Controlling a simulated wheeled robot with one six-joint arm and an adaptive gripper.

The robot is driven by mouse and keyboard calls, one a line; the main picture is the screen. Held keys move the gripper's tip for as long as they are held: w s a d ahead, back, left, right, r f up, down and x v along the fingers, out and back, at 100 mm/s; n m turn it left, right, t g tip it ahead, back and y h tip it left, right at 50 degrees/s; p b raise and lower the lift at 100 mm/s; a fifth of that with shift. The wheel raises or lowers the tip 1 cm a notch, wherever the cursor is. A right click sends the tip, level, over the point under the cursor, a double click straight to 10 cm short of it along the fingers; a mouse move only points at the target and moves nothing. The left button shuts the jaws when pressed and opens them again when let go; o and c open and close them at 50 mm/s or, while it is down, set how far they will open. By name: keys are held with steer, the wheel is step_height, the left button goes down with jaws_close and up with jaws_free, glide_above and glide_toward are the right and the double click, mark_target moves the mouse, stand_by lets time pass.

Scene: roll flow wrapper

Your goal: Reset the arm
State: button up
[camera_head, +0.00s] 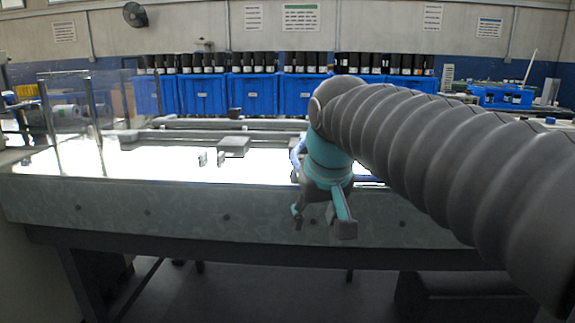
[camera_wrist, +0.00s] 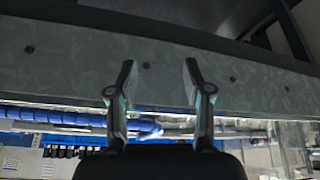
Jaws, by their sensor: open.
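My arm comes in from the right in the head view and bends down at its end. My gripper (camera_head: 318,219) hangs in front of the side panel of the long machine table (camera_head: 140,203). Its two fingers are spread apart with nothing between them. In the wrist view, my gripper (camera_wrist: 158,77) shows both fingers open and empty against the grey mottled panel (camera_wrist: 75,62). My arm and gripper hide part of the table's right side.
A bright table top carries a small grey block (camera_head: 233,146) and clear upright panels (camera_head: 70,122) at left. Blue crates (camera_head: 203,95) with dark containers stand behind. Another blue crate (camera_head: 500,98) is at far right. Open floor (camera_head: 250,293) lies under the table.

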steer(key=s+d+f+m+p, duration=0.1)
steer(key=s+d+f, duration=0.4)
steer(key=s, duration=0.3)
steer(key=s+d+f+m+p, duration=0.1)
steer(key=s+d+f+p, duration=0.1)
steer(key=s+d+f, duration=0.4)
step_height(320, 180, down, 2)
steer(key=shift+s+m+h, duration=0.4)
steer(key=shift+s, duration=0.75)
steer(key=shift+c, duration=1.1)
